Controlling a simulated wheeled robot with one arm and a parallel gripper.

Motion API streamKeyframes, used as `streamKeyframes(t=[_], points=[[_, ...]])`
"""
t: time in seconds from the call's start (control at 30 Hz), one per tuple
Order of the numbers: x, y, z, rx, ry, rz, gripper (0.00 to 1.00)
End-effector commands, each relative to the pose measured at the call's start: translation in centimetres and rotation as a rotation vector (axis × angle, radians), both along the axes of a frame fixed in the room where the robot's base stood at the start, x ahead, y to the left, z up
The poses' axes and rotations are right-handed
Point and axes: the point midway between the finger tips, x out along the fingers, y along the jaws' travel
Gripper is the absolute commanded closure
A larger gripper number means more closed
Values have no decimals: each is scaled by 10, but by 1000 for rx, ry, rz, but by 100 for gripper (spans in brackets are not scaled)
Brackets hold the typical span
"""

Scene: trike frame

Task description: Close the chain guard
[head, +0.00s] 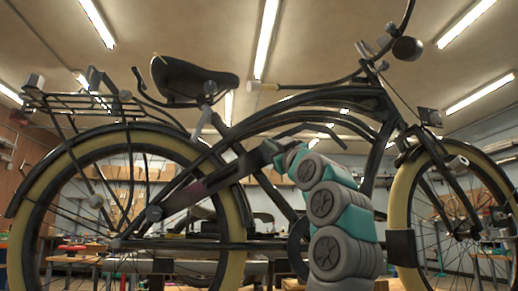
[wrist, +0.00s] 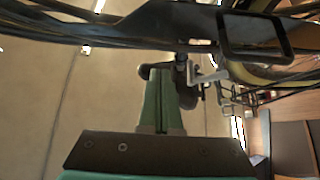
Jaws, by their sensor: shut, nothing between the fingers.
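A dark bar that looks like the chain guard (head: 222,178) slants up in the head view from near the rear wheel hub toward the middle of the bike frame. A reddish patch shows on its lower part. My gripper (head: 270,150) is at the upper end of this bar; whether it touches it I cannot tell. In the wrist view my gripper (wrist: 160,100) shows green fingers closed together with nothing between them. A dark bar (wrist: 100,38) and a dark rectangular loop (wrist: 255,37) cross the top of that view, beyond the fingertips.
The bike's rear wheel (head: 235,210) with its cream tyre stands left of my arm, the front wheel (head: 400,195) right of it. The saddle (head: 192,80) and curved frame tubes (head: 330,97) are above. Workbenches and shelves stand behind.

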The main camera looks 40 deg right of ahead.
Motion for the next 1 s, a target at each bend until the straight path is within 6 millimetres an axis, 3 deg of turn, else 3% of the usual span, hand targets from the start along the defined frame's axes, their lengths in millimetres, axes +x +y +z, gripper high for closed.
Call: streamKeyframes(t=[0.27, 0.7, 1.0], points=[[6, -2, 12, -10, -12, -7, 100], [50, -9, 40, -7, -7, -4, 100], [69, -13, 53, -7, -8, -5, 100]])
